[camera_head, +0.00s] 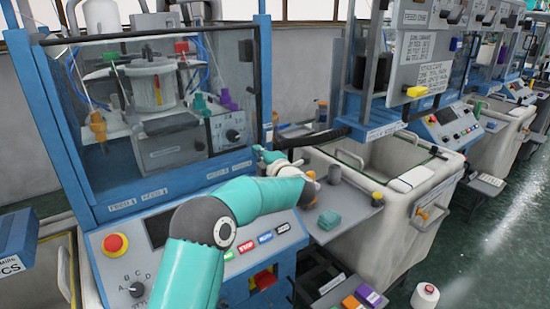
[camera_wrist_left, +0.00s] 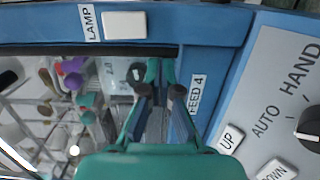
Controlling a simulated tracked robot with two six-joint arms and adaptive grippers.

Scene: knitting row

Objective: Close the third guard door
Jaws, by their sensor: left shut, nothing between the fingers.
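A clear guard panel (camera_head: 105,110) in a blue frame (camera_head: 52,120) covers the front of the nearest machine at left; spools and a grey box show through it. I cannot tell from the views which door is the third. My left gripper (camera_head: 267,157) is at the right post of this frame, low down, with its fingers shut and empty. In the left wrist view the fingers (camera_wrist_left: 161,96) point at the blue frame beside a FEED 4 label (camera_wrist_left: 197,94); whether they touch it is unclear. My right gripper is not in view.
Below the panel is a control console with a red button (camera_head: 115,244). A dark horizontal bar (camera_head: 312,139) lies right of the gripper. A cream bin (camera_head: 385,215) stands further right.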

